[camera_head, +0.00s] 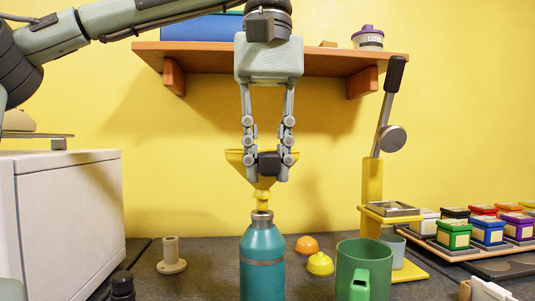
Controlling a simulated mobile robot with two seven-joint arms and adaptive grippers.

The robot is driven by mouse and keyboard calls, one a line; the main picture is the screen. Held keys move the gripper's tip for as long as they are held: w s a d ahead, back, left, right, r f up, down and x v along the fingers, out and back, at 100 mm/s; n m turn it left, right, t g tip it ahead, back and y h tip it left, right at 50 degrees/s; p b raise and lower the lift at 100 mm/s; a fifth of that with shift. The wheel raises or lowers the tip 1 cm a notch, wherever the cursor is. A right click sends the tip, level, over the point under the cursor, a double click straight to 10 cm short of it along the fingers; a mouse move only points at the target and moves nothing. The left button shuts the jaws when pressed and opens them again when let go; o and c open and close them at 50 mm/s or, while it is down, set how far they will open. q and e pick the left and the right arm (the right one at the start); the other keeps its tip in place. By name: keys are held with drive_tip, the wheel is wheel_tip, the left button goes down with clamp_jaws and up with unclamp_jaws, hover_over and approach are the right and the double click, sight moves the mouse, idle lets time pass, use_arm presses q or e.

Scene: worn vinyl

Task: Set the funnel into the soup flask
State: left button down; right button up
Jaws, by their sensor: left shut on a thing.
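My left gripper (268,164) points straight down and is shut on the yellow funnel (262,184). The fingers cover part of the funnel's cone, whose wide rim faces up. The teal soup flask (262,262) stands upright on the counter directly below, its metal neck open at the top. The funnel's spout is lined up over the flask's mouth, with its lower end right at the neck. I cannot tell whether the spout tip is inside the mouth or just above it. My right gripper is not in view.
A green mug (349,262) stands close right of the flask. Orange (307,245) and yellow (320,264) domes lie behind. A yellow lever press (372,185) and a rack of colored boxes (440,248) are at right. A white box (70,220) is at left, a wooden shelf (215,58) above.

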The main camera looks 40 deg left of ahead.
use_arm(q)
drive_tip(key=shift+f, duration=1.05)
drive_tip(key=c, duration=1.3)
unclamp_jaws()
drive_tip(key=o, duration=0.3)
drive_tip(key=shift+r, duration=0.15)
drive_tip(key=shift+r+p, duration=1.05)
drive_tip(key=shift+p, duration=0.15)
drive_tip(key=shift+r, duration=1.05)
